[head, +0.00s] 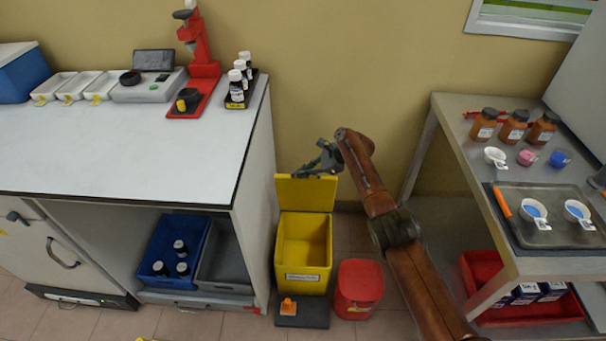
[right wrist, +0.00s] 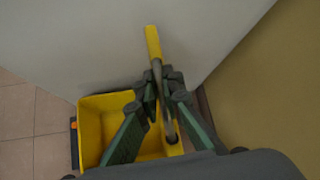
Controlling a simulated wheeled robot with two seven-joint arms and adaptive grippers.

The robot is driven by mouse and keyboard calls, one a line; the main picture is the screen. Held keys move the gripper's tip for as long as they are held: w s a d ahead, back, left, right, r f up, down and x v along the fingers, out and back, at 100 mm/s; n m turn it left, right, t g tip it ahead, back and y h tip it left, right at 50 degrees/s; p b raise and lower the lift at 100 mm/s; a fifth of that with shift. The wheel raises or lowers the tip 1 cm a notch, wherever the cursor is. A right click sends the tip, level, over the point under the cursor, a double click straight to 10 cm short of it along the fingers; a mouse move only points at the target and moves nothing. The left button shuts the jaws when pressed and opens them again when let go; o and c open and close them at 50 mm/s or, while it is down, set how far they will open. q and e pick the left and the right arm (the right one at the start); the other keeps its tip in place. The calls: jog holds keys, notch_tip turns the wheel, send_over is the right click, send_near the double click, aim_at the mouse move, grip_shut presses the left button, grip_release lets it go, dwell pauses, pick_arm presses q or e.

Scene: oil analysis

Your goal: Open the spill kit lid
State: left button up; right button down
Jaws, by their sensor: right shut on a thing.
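The yellow spill kit (head: 303,255) stands on the floor between the white counter and a red bin. Its lid (head: 307,193) stands raised at the back, near upright, and the empty-looking inside shows. My right gripper (head: 312,172) is at the lid's top edge, shut on it. In the right wrist view the fingers (right wrist: 157,78) close around the lid's edge (right wrist: 153,42), with the open box (right wrist: 100,112) beneath. My left gripper is not in view.
A red bin (head: 358,289) stands just right of the kit. A dark pad (head: 302,314) with an orange item lies in front. The white counter (head: 130,150) is close on the left, a metal table (head: 448,125) on the right, and the wall behind.

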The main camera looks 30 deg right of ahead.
jog(key=shift+w+r, duration=0.1)
jog(key=c, duration=2.1)
grip_release()
jog(key=v, duration=1.2)
